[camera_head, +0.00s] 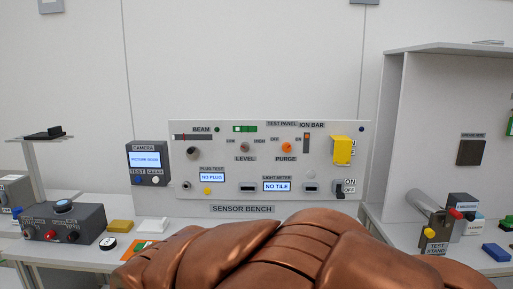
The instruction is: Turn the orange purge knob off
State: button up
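The orange purge knob (287,147) is on the upright white test panel (225,165), right of its middle, above the word PURGE. Small labels flank it, apparently OFF on the left and ON on the right. The knob is too small to tell which way it points. Nothing touches it. My gripper is not in view.
A grey level knob (245,147) sits left of the purge knob, and a yellow cover (342,150) right of it. A camera box (148,163) stands left of the panel. A grey shelf unit (430,120) stands right. The bench's front middle is hidden.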

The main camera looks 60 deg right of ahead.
aim_at(286, 146)
jog(key=z, duration=0.5)
jog(key=i, duration=0.9)
jog(key=z, duration=0.75)
